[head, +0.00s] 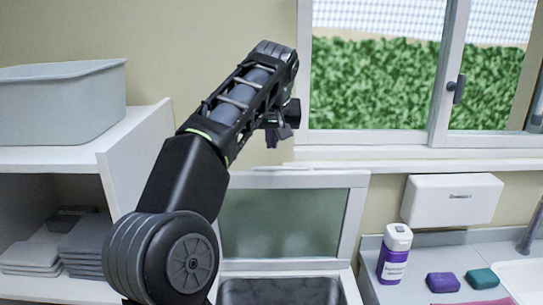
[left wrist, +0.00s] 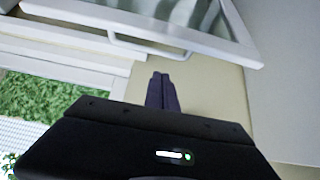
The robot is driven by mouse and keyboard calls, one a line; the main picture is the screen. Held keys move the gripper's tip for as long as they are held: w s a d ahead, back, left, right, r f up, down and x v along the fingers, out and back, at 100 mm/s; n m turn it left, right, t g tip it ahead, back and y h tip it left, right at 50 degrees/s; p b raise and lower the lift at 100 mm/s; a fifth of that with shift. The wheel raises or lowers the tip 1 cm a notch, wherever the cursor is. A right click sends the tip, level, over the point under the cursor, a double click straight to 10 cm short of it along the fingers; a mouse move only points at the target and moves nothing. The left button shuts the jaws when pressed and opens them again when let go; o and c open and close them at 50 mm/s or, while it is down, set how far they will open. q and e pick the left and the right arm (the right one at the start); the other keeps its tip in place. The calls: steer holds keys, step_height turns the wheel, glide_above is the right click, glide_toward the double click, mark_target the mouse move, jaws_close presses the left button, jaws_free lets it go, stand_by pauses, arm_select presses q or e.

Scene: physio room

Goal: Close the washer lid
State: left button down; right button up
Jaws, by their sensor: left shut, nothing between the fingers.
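The washer lid (head: 357,205) has a white frame around a grey-green glass panel and stands upright, open, behind the dark washer opening (head: 280,291). In the left wrist view the lid (left wrist: 245,38) shows across the top, with a white bar handle (left wrist: 150,46) on its edge. My left gripper (head: 273,137) is raised above and slightly in front of the lid's top edge in the picture. Its fingers also show in the left wrist view (left wrist: 160,92), closed together with nothing between them and apart from the handle. My right gripper is out of view.
A white shelf (head: 135,150) at the left holds a grey bin (head: 62,103) and folded grey towels (head: 85,250). At the right, a white-and-purple bottle (head: 394,254), a purple block (head: 443,283) and a teal block (head: 481,279) stand on the counter by a sink. A window (head: 375,85) is behind.

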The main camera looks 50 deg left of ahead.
arm_select(q)
steer(key=shift+d, duration=0.1)
steer(key=p+x, duration=0.1)
steer(key=x, duration=0.9)
steer(key=shift+f, duration=0.1)
